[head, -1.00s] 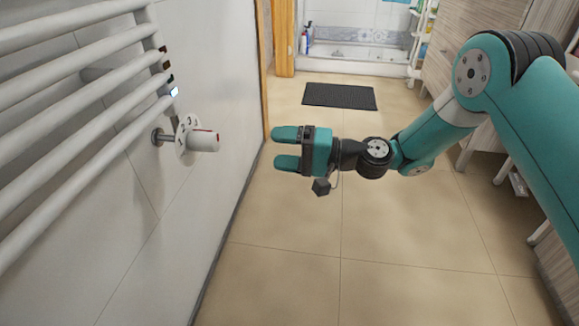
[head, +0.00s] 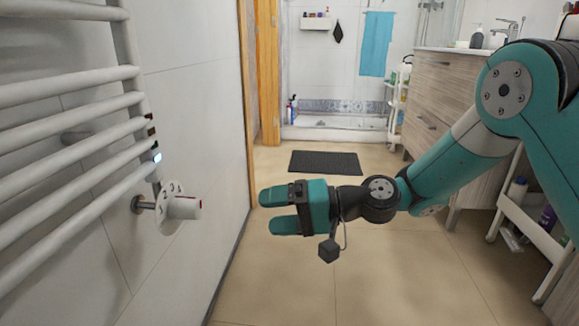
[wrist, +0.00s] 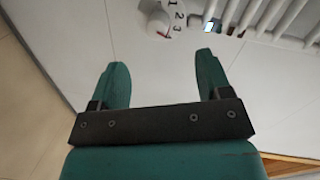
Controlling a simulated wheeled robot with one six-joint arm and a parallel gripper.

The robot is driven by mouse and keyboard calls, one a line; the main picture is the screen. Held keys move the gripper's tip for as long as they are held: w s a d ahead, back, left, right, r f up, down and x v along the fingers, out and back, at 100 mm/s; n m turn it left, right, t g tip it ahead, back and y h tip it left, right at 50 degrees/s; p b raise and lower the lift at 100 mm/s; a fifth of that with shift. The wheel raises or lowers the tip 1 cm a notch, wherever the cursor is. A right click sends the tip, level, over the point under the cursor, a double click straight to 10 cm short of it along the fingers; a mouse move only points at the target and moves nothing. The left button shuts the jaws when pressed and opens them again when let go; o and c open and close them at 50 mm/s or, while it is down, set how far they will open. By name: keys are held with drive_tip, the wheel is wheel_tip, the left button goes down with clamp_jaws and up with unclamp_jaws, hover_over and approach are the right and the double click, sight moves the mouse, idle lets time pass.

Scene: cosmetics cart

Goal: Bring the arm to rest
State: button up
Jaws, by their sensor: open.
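My gripper (head: 264,212) is open and empty in the head view. Its two teal fingers point left toward the wall, to the right of the white radiator valve knob (head: 183,208) and apart from it. In the wrist view my gripper (wrist: 160,78) shows both fingers spread with nothing between them. The numbered dial of the knob (wrist: 165,20) is at the top of that view, beyond the fingertips. My arm reaches in from the right side of the head view, bent at the elbow.
A white towel radiator (head: 70,115) is on the left wall. A dark mat (head: 325,162) lies on the tiled floor before the shower. A wooden cabinet (head: 440,100) and a white cart (head: 530,220) stand at right. The floor between is clear.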

drive_tip(key=s+d+r+n+h+p, duration=0.25)
drive_tip(key=s+d+r+h, duration=0.3)
drive_tip(key=s+d, duration=0.5)
drive_tip(key=s+d+r+n+h+p, duration=0.25)
drive_tip(key=s+d+r+h, duration=0.4)
drive_tip(key=s, duration=0.65)
wheel_tip(320, 180, up, 35)
drive_tip(key=d+m+p, duration=0.1)
drive_tip(key=p, duration=3.6)
drive_tip(key=shift+w+d+f, duration=0.15)
drive_tip(key=shift+w+d, duration=0.1)
drive_tip(key=shift+d, duration=0.1)
